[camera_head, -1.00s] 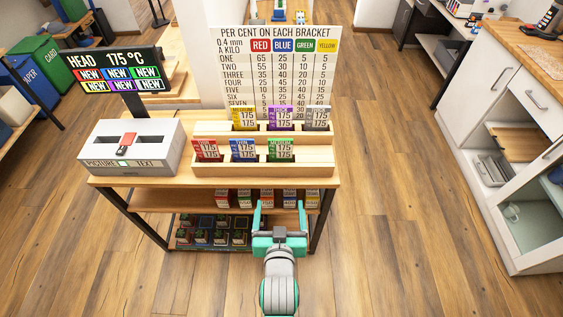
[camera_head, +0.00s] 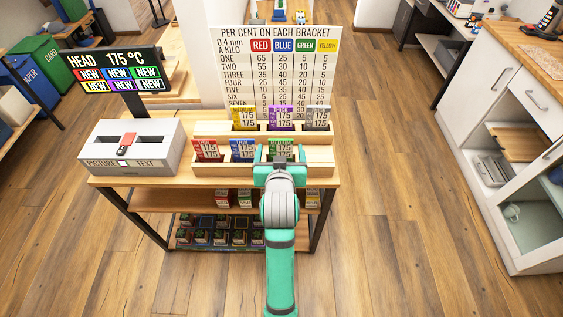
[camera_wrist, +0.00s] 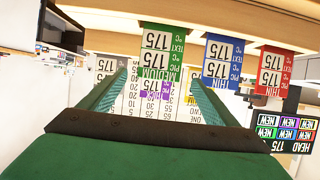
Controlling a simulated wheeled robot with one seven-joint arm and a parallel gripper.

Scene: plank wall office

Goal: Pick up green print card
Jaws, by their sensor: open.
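The green print card (camera_head: 281,146) stands in the right part of the front row of the wooden card rack (camera_head: 205,170). Its lower part is hidden behind my gripper (camera_head: 282,154) in the head view. My gripper is open and empty, right in front of the card. In the wrist view, which is upside down, the green card (camera_wrist: 162,40) is ahead, roughly in line with the gap between my two fingers (camera_wrist: 158,80). I cannot tell whether the fingers reach around it.
A blue card (camera_head: 243,149) and a red card (camera_head: 206,149) stand to the left in the same row. Yellow (camera_head: 243,117), purple (camera_head: 280,116) and grey (camera_head: 317,117) cards stand behind. A grey box (camera_head: 133,148) is on the left. A per cent board (camera_head: 275,65) rises behind.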

